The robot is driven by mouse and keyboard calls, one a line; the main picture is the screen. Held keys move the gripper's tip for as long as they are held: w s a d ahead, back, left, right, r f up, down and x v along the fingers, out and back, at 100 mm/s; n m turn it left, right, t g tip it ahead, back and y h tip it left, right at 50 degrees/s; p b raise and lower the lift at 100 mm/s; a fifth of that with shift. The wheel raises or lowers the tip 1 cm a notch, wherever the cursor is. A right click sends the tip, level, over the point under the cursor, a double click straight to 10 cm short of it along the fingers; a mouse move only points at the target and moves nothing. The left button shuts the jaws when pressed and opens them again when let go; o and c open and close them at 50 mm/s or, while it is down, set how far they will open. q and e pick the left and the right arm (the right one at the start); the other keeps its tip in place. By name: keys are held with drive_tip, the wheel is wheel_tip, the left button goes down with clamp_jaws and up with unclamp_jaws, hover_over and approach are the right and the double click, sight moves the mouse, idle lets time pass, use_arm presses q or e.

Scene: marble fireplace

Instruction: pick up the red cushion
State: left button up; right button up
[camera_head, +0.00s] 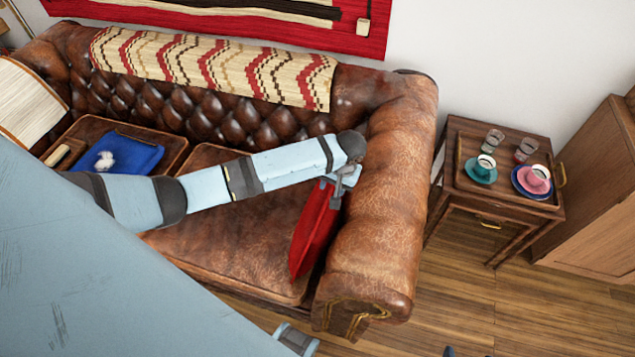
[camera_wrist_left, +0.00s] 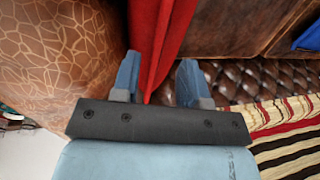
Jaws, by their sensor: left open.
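The red cushion (camera_head: 313,232) stands on edge on the brown leather sofa (camera_head: 230,245), leaning at the inside of its right armrest (camera_head: 378,230). My left gripper (camera_head: 346,178) is at the cushion's upper end, close to the armrest. In the left wrist view, the open fingers of the left gripper (camera_wrist_left: 158,80) are on either side of the edge of the red cushion (camera_wrist_left: 163,40). The left finger looks close to the cloth, and a gap shows at the right finger. Contact cannot be told.
A small wooden side table (camera_head: 465,195) with cups and glasses stands right of the sofa. A wooden cabinet (camera_head: 595,185) is beyond it. A blue tray (camera_head: 125,155) lies on the left seat. A patterned throw (camera_head: 215,68) covers the backrest. Floor (camera_head: 440,300) shows clear at front right.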

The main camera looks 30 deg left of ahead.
sight(329, 195)
use_arm(q)
drive_tip(key=f, duration=0.3)
drive_tip(key=a+f, duration=0.1)
drive_tip(key=f, duration=0.2)
drive_tip(key=shift+s+a+f, duration=0.1)
drive_tip(key=shift+f, duration=0.05)
drive_tip(key=shift+c, duration=0.4)
clamp_jaws()
idle(0.9)
